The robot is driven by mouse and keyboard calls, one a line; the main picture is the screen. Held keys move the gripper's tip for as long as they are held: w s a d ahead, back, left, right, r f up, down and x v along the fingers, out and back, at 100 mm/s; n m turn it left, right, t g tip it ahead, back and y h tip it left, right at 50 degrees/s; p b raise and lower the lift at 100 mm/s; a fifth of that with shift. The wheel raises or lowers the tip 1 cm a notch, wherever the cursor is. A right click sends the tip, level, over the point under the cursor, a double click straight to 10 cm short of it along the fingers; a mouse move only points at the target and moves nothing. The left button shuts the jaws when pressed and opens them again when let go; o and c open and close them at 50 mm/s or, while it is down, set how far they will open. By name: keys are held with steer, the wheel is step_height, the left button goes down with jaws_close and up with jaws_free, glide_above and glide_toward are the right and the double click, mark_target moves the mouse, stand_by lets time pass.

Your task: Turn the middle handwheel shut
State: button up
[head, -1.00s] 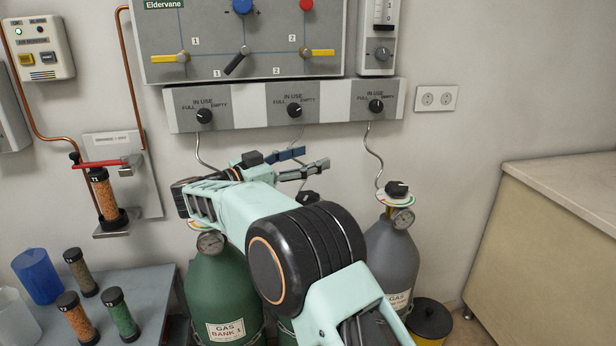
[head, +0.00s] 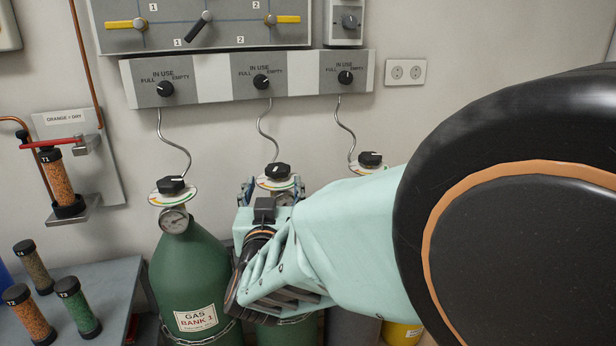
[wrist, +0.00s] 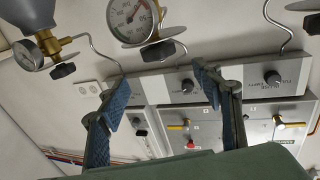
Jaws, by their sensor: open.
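The middle handwheel (head: 277,171) is a black knob above a pale round dial, on top of the middle cylinder, which is mostly hidden by my arm. In the wrist view, which is upside down, the handwheel (wrist: 158,50) shows beside a round pressure gauge (wrist: 131,17). My gripper (head: 272,189) is open, with a blue-padded finger at each side of the handwheel in the head view. In the wrist view my gripper (wrist: 162,82) has the handwheel just beyond its fingertips, in the gap between them. I cannot see contact.
The left handwheel (head: 171,185) tops the green Gas Bank 1 cylinder (head: 190,285). The right handwheel (head: 370,160) is close to my arm. Thin curved pipes run up to the grey selector panel (head: 213,79). A bench (head: 100,285) with several tubes stands at left.

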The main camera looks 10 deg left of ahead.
mark_target(277, 174)
steer(key=x, duration=0.3)
steer(key=b+x, duration=0.1)
steer(key=x, duration=0.2)
steer(key=f+x, duration=0.1)
steer(key=x, duration=0.3)
steer(key=shift+w+b, duration=0.15)
steer(key=shift+b, duration=0.15)
steer(key=c, duration=1.2)
